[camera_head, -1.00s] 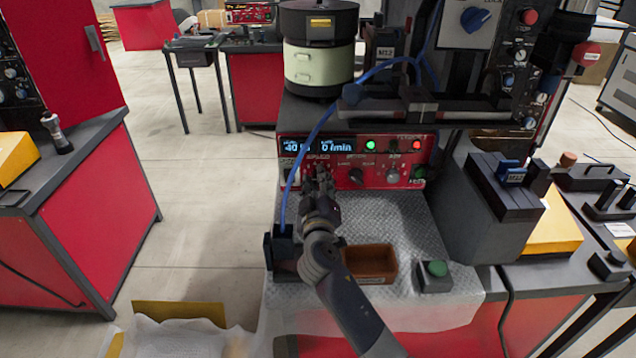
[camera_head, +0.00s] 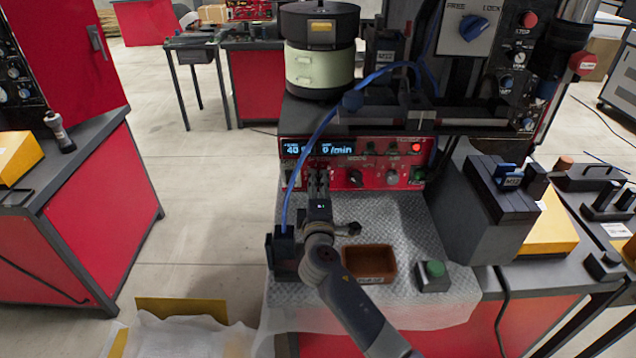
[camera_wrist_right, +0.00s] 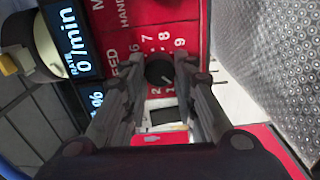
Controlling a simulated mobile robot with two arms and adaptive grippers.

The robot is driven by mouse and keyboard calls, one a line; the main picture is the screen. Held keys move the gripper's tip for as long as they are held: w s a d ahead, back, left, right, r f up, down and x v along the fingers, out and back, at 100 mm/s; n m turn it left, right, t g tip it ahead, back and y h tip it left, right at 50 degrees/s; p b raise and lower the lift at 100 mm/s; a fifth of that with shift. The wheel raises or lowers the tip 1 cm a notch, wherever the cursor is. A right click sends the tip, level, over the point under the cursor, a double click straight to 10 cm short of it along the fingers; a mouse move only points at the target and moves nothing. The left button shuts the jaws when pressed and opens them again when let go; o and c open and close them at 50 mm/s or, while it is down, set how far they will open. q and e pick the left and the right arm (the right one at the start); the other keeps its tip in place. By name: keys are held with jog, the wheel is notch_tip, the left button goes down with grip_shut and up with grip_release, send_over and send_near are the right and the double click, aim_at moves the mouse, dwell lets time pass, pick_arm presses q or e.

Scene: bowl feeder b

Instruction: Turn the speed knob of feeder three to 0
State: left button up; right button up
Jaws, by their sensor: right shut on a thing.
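The red control panel (camera_head: 392,178) of the feeder has a blue-lit display (camera_head: 306,149) reading 40 and 0 /min. My right gripper (camera_head: 318,168) reaches up to the panel's left part, just below the display, and covers the speed knob in the head view. In the right wrist view the black speed knob (camera_wrist_right: 160,68) sits between the fingertips of my right gripper (camera_wrist_right: 158,72), which is shut on it. Printed numbers 6 to 9 show beside the knob. My left gripper is not in view.
A round bowl feeder (camera_head: 319,70) stands above the panel. A blue hose hangs in front of the panel's left side. A dark fixture (camera_head: 504,185) stands to the right.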

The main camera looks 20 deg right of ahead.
jog(key=shift+n, duration=0.4)
jog(key=o, duration=1)
jog(key=shift+o, duration=0.2)
jog(key=shift+s+a+f, duration=0.1)
jog(key=shift+s, duration=0.25)
jog(key=v, duration=1.1)
jog(key=shift+s, duration=0.1)
